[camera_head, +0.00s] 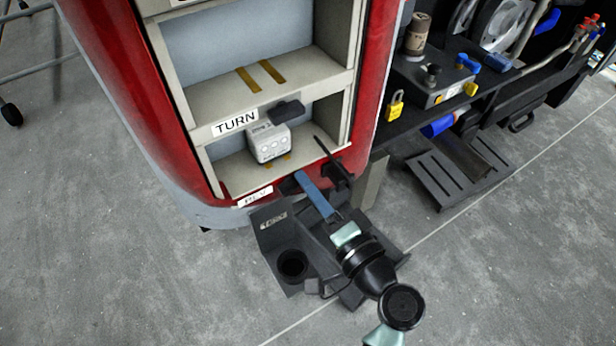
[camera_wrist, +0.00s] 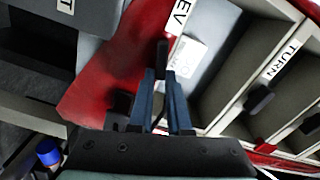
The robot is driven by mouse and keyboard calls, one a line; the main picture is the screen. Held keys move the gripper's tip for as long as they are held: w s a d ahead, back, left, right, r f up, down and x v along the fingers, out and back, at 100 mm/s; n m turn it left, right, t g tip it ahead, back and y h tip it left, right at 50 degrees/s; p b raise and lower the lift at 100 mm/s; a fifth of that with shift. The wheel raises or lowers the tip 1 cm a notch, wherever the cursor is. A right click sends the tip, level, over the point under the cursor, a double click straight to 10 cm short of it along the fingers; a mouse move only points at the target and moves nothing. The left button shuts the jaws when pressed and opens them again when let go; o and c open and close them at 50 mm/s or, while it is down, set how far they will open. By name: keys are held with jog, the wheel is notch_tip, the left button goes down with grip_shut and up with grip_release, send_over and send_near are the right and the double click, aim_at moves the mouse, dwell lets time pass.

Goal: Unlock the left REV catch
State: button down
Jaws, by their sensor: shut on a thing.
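The REV label (camera_head: 255,196) is on the front lip of the lowest shelf in the red cabinet, and part of it shows in the wrist view (camera_wrist: 181,14). My gripper (camera_head: 303,180) reaches the lip just right of the label, its blue fingers close together. In the wrist view, my gripper (camera_wrist: 162,74) is shut on a slim black lever (camera_wrist: 163,50) beside the label; I take it for the catch's lever. Its base is hidden by the fingers. Another black catch-like part (camera_head: 336,174) with an upright rod stands to the right, apart from the fingers.
A small red piece (camera_head: 224,189) is at the lip's left end. A dark bench (camera_head: 470,95) with a yellow padlock (camera_head: 395,105) stands right. Grey floor lies open left.

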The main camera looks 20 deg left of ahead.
jog(key=shift+f+m+p, duration=0.2)
jog(key=shift+m+p, duration=0.25)
jog(key=shift+m, duration=0.4)
jog(key=shift+f+m+p, duration=0.15)
jog(key=shift+m+p, duration=0.25)
jog(key=shift+m, duration=0.45)
jog(key=c, duration=0.9)
grip_release()
jog(key=shift+o, duration=0.2)
jog(key=shift+d, duration=0.1)
jog(key=v, duration=1.3)
